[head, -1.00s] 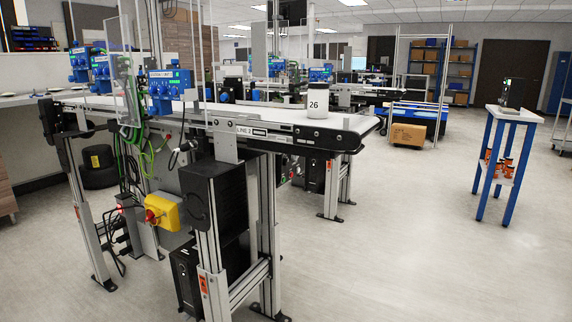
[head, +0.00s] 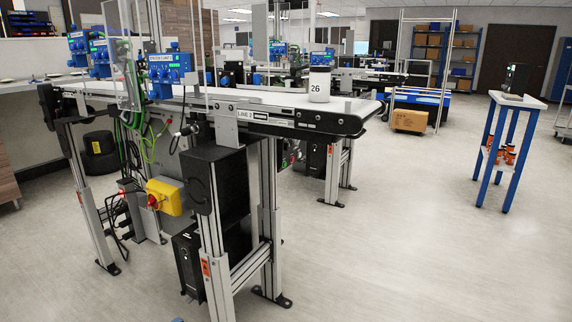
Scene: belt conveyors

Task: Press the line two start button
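The conveyor labelled LINE 2 (head: 288,114) stands in front of me, its belt running from the left to a rounded end at the right. A yellow box with a red knob (head: 163,197) is mounted low under its left half. Small red and green spots, perhaps buttons (head: 291,158), show under the belt behind the front legs; they are too small to tell which is a start button. Neither of my grippers is in view.
Blue devices (head: 168,68) sit along the conveyor's left part behind clear panels. A blue-legged table (head: 496,135) stands at the right with orange-and-dark items on its shelf. A cardboard box (head: 410,121) lies on the floor behind. The floor at the front right is clear.

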